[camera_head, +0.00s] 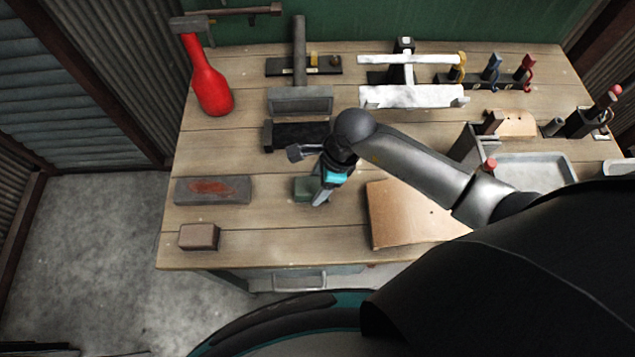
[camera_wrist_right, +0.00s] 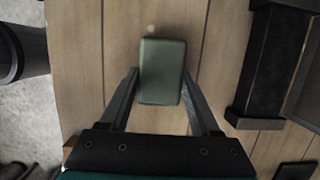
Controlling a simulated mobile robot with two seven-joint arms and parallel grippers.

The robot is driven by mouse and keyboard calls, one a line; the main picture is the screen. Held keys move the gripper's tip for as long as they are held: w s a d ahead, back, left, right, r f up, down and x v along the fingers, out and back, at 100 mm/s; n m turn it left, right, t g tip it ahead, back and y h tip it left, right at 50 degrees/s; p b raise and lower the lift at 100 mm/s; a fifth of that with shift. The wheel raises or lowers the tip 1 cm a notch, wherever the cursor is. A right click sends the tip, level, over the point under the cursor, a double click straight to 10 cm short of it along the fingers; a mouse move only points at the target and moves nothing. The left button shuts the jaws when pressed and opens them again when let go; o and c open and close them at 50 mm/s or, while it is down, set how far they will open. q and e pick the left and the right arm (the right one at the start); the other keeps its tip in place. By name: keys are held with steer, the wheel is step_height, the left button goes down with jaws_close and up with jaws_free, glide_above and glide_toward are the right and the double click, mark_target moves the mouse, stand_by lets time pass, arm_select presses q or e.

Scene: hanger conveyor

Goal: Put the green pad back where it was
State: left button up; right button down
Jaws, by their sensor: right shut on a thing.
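The green pad (camera_head: 304,188) is a small rounded block near the middle front of the workbench, left of the brown board. My right gripper (camera_head: 319,192) reaches down over it from the right and covers part of its right side. In the right wrist view, the green pad (camera_wrist_right: 162,72) lies lengthwise between the two fingers of my right gripper (camera_wrist_right: 161,82), which is shut on it. I cannot tell whether the pad touches the bench top or is slightly above it. My left gripper is not in view.
A grey slab with a reddish patch (camera_head: 212,188) and a brown block (camera_head: 199,237) lie to the left. A black block (camera_head: 284,137) stands behind the pad. A brown board (camera_head: 408,213) lies to the right. Bare wood shows around the pad.

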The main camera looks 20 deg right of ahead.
steer(key=shift+f, duration=0.15)
steer(key=shift+c, duration=0.6)
jaws_free()
steer(key=v, duration=1.2)
steer(key=shift+p, duration=0.3)
